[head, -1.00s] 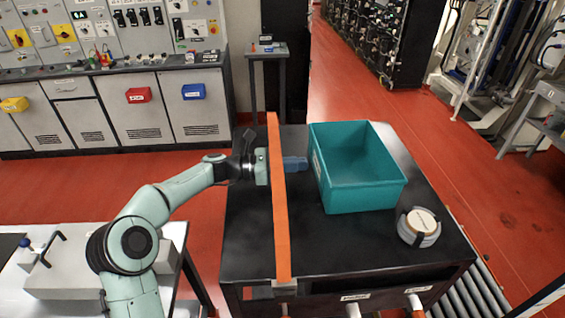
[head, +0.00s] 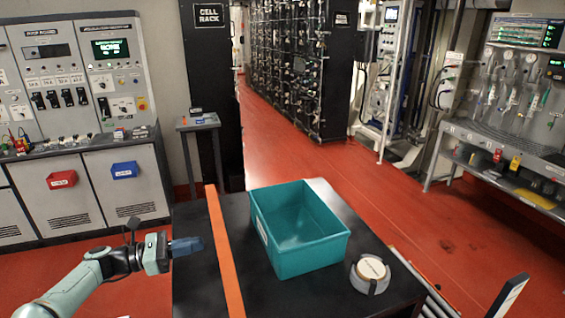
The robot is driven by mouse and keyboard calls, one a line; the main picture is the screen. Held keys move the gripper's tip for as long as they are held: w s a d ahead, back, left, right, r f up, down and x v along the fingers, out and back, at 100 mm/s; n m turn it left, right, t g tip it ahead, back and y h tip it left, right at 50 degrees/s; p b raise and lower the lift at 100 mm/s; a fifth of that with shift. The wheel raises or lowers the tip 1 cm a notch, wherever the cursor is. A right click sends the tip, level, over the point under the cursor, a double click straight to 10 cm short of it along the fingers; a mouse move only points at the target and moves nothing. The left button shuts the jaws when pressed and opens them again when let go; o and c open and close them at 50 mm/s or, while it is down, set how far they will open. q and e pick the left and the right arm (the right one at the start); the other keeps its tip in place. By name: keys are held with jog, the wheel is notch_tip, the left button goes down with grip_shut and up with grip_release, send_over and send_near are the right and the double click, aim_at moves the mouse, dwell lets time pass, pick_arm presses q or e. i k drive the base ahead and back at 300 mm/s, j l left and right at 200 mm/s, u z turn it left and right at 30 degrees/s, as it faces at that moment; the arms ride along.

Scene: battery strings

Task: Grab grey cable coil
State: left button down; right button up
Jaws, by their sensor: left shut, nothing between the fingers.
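The grey cable coil (head: 370,281) lies flat at the right front of the black table (head: 190,284). It is round, with a pale disc in its middle and dark straps at its sides. My left gripper (head: 198,244) has blue fingers that are shut and empty. It is over the table's left part, left of the orange strip (head: 226,258). The strip and the teal bin lie between it and the coil. My right gripper is not in view.
An open teal bin (head: 298,228) stands mid-table and looks empty. A small stand (head: 198,124) is behind the table, with control cabinets at left. A black rack (head: 300,70) and a grey workbench (head: 500,150) are farther back.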

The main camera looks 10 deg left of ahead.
aim_at(370, 274)
jog(key=k+l, duration=1.2)
jog(key=k, duration=0.05)
